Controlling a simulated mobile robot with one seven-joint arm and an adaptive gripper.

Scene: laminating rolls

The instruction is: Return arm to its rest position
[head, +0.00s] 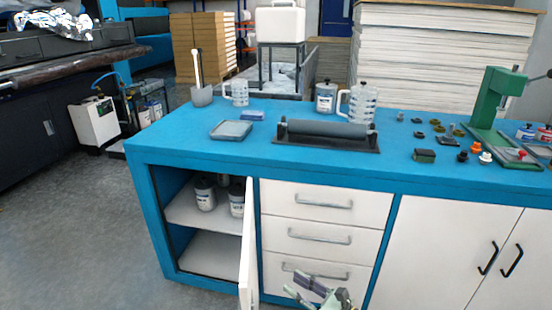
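My gripper (308,291) shows at the bottom edge of the head view, low in front of the bottom drawer and to the right of the open cabinet door. Only part of it is in frame. Its fingers are small and seen at an angle, so I cannot tell whether they are open or shut. I cannot make out any object held in it. The rest of my arm is out of view.
A blue workbench (400,172) has an open cabinet door (249,245) sticking out beside my gripper. Cans (205,195) stand on the cabinet's shelf. A roller (326,130), jugs and small parts sit on top. Grey floor (80,220) is clear at left.

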